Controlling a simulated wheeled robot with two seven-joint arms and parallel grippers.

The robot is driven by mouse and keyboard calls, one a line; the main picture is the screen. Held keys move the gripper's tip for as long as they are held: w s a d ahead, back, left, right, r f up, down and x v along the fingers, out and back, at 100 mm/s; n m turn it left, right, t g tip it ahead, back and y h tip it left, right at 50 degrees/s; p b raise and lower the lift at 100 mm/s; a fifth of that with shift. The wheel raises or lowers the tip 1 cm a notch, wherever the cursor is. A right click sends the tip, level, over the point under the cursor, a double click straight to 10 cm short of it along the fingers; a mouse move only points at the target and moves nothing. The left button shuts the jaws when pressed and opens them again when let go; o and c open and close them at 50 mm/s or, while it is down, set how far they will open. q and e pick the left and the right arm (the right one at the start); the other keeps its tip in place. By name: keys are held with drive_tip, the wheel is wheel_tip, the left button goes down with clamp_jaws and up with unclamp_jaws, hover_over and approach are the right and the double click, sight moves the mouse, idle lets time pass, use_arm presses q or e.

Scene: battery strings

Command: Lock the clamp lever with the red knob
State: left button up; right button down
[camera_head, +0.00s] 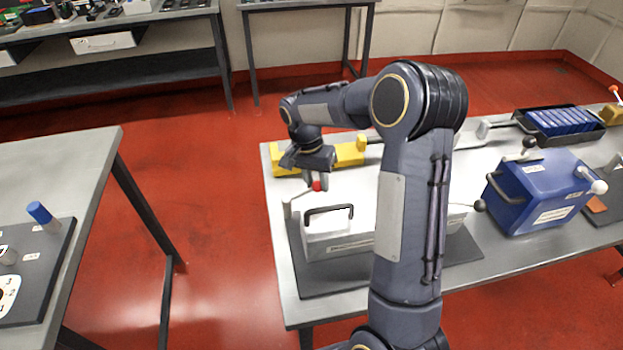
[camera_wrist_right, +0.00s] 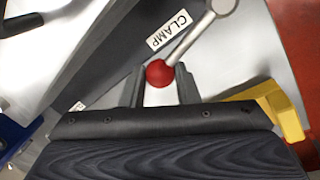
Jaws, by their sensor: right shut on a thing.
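The red knob (camera_wrist_right: 160,73) sits between the two fingertips of my right gripper (camera_wrist_right: 163,88), which is shut on it. The knob also shows in the head view (camera_head: 317,186), just below the right gripper (camera_head: 313,176). The clamp lever (camera_wrist_right: 190,38) is a grey metal bar running from the knob up to a round pivot (camera_wrist_right: 222,5). A white label reading CLAMP (camera_wrist_right: 169,31) lies beside it. In the head view the lever (camera_head: 300,196) is at the left end of a light grey box (camera_head: 328,222) with a black handle. My left gripper is not in view.
The box stands on a dark mat (camera_head: 335,280) on the table. A yellow block (camera_head: 350,153) lies behind my right gripper. A blue box (camera_head: 545,190) with handles and a black tray of blue cells (camera_head: 560,120) stand to the right. My right arm hides part of the table.

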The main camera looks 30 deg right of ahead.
sight(320, 190)
drive_tip(key=shift+s+a+m+y, duration=0.25)
drive_tip(key=shift+s+m, duration=0.5)
drive_tip(key=shift+m, duration=0.25)
drive_tip(key=shift+s+a+m+y, duration=0.2)
drive_tip(key=shift+s+m, duration=0.55)
drive_tip(key=shift+m, duration=0.25)
drive_tip(key=shift+f, duration=0.1)
drive_tip(key=c, duration=1.1)
unclamp_jaws()
wheel_tip(320, 190, up, 8)
drive_tip(key=w, duration=0.1)
drive_tip(key=shift+w+a, duration=0.2)
drive_tip(key=shift+w, duration=0.05)
drive_tip(key=shift+f, duration=0.1)
drive_tip(key=shift+c, duration=0.4)
